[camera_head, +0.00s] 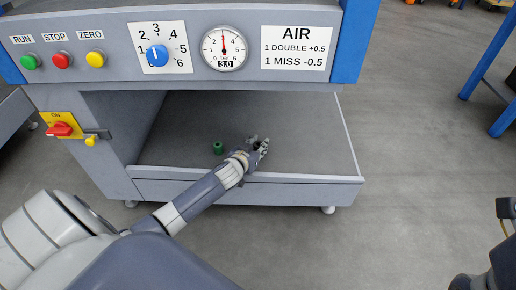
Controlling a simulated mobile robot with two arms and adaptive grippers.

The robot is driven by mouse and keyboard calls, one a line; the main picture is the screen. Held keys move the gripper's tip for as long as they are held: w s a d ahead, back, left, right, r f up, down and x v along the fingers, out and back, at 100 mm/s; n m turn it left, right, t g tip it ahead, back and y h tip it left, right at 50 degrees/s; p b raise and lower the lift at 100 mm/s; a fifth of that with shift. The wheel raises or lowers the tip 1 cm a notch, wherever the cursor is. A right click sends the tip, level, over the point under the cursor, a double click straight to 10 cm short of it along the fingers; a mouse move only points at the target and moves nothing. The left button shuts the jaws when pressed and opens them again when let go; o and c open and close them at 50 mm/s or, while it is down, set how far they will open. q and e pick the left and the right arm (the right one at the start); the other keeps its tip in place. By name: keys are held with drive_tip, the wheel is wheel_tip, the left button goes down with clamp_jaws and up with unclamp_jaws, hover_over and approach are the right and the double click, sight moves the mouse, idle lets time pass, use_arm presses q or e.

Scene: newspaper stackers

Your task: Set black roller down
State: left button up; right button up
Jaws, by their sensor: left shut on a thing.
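My left gripper (263,147) is over the grey tray (310,140) of the machine, just inside its front lip. It is shut on a small dark thing, which fits the black roller; the fingers hide most of it. I cannot tell whether it touches the tray floor. A small green roller (218,148) stands upright on the tray, left of my gripper and apart from it.
Above the tray is a panel with green, red and yellow buttons, a blue knob (157,55), a gauge (224,48) and an AIR sign (297,48). A red switch (62,129) is on the left. The tray's right half is clear. A blue frame (490,85) stands at right.

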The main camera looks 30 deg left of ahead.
use_arm(q)
drive_tip(key=shift+f, duration=0.25)
drive_tip(key=o, duration=1)
drive_tip(key=shift+o, duration=0.2)
